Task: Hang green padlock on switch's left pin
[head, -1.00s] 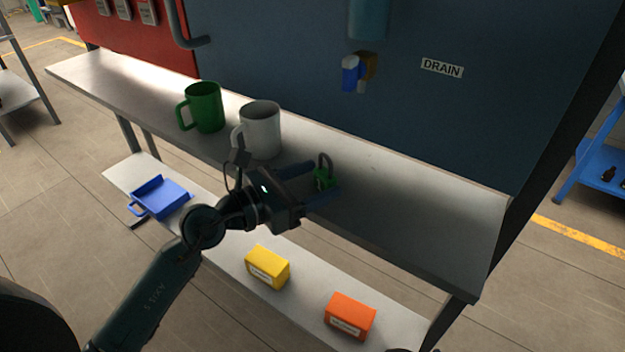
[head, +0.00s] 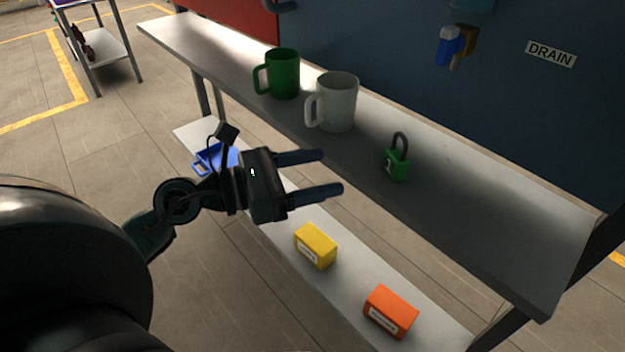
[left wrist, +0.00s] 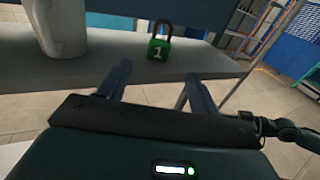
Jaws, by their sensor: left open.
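The green padlock (head: 397,164) stands upright on the upper shelf with its dark shackle on top. In the left wrist view the padlock (left wrist: 157,49) shows a white "1" and stands ahead of the fingers. My left gripper (head: 333,173) is open and empty, in front of the shelf's near edge and to the left of the padlock, apart from it. In the left wrist view its two fingers (left wrist: 157,85) are spread with nothing between them. The switch and its pins are not recognisable in view. My right gripper is not seen.
A white mug (head: 336,103) and a green mug (head: 283,74) stand on the upper shelf (head: 480,210), left of the padlock. A yellow box (head: 316,246), an orange box (head: 391,312) and a blue dustpan-like item (head: 213,160) lie on the lower shelf. The upper shelf's right end is clear.

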